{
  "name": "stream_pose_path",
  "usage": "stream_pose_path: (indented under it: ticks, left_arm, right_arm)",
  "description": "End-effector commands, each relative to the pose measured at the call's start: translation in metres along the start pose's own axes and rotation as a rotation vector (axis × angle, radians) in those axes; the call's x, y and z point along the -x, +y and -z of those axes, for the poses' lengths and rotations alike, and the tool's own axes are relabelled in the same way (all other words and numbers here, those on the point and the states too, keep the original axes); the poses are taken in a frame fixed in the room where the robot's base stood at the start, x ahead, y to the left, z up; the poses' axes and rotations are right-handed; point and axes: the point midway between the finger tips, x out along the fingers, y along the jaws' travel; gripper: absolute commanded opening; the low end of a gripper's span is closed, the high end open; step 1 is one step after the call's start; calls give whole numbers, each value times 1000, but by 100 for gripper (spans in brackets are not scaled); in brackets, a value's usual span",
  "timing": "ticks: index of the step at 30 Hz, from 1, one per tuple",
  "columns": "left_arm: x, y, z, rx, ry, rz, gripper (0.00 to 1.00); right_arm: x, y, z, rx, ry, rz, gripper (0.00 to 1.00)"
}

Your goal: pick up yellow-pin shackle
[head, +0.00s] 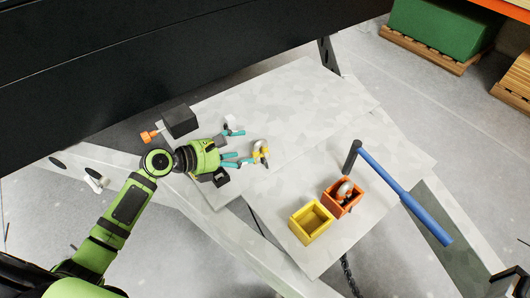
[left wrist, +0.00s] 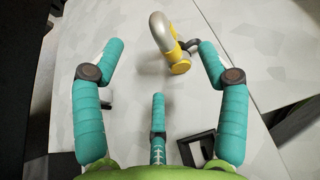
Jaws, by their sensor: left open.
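The yellow-pin shackle (head: 260,152) is a grey bow with a yellow pin, on the pale sheet just beyond my left fingertips. In the left wrist view the shackle (left wrist: 168,42) is at the top, near the right finger, its yellow end toward me. My left gripper (head: 238,147) has a green palm and teal fingers. It is open and empty, its fingers spread on the near side of the shackle. In the left wrist view the left gripper (left wrist: 160,65) shows the fingers apart; I cannot tell whether the right one touches the shackle. My right gripper is not in view.
A black block (head: 180,121) and an orange piece (head: 147,136) are beside the gripper. A small black frame (head: 221,177) lies below it. To the right are an empty yellow bin (head: 299,228), an orange bin (head: 333,208) holding another shackle, and a blue-handled hammer (head: 405,195).

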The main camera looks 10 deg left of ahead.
Motion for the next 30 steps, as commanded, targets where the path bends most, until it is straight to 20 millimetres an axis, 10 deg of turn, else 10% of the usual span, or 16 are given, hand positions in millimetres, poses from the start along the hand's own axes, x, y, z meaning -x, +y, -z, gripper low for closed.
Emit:
stream_pose_path:
  ticks: [12,22,27,30]
  left_arm:
    - [-55,-2,-6,-1,-1,2,74]
    - [-62,-3,-5,-3,1,1,74]
    - [-62,-3,-5,-3,1,1,6]
    - [-62,-3,-5,-3,1,1,1]
  right_arm:
    - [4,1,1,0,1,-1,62]
    - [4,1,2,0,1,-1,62]
    - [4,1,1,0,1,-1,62]
    - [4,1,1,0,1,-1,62]
